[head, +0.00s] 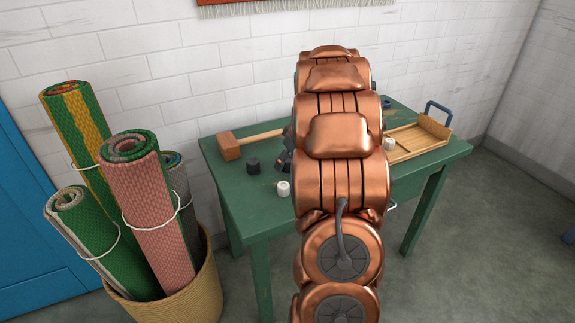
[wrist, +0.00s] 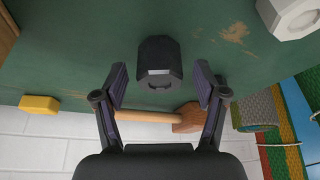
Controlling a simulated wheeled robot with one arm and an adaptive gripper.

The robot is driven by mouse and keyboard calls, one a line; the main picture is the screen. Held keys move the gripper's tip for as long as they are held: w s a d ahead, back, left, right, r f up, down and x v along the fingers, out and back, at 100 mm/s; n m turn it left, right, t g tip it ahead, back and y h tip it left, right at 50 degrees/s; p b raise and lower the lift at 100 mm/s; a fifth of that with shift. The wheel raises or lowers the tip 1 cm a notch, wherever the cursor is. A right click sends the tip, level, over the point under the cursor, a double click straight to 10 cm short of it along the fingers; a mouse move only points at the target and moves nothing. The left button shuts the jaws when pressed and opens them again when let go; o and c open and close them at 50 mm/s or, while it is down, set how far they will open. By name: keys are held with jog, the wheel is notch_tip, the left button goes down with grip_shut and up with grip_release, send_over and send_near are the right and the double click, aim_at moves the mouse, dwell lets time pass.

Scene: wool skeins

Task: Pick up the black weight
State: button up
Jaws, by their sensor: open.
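The black weight (head: 253,166) stands on the green table near its left end, in front of the mallet. In the wrist view the black weight (wrist: 160,60) shows a faceted dark body with a paler edge, straight ahead of my gripper (wrist: 161,80). The two fingers are spread, one to each side of the weight in that view, with nothing held. In the head view my gripper (head: 286,152) is just right of the weight with a small gap, and my arm hides most of it.
A white weight (head: 283,188) stands in front and to the right of the black one. A wooden mallet (head: 230,147) lies behind it. A yellow block (wrist: 40,104) shows in the wrist view. A wooden tray (head: 410,148) is at the right. A basket of rolled rugs (head: 205,285) stands left.

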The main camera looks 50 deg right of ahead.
jog(key=shift+c, duration=0.2)
grip_shut()
dwell(0.3)
jog(key=shift+r, duration=0.15)
jog(key=shift+r, duration=1.75)
jog(key=s+a, duration=0.3)
jog(key=a, duration=0.1)
jog(key=s+a+r, duration=0.1)
jog(key=s+a, duration=0.2)
jog(key=a, duration=0.1)
jog(key=s+a, duration=0.4)
jog(key=shift+a+r, duration=0.15)
jog(key=shift+a, duration=0.1)
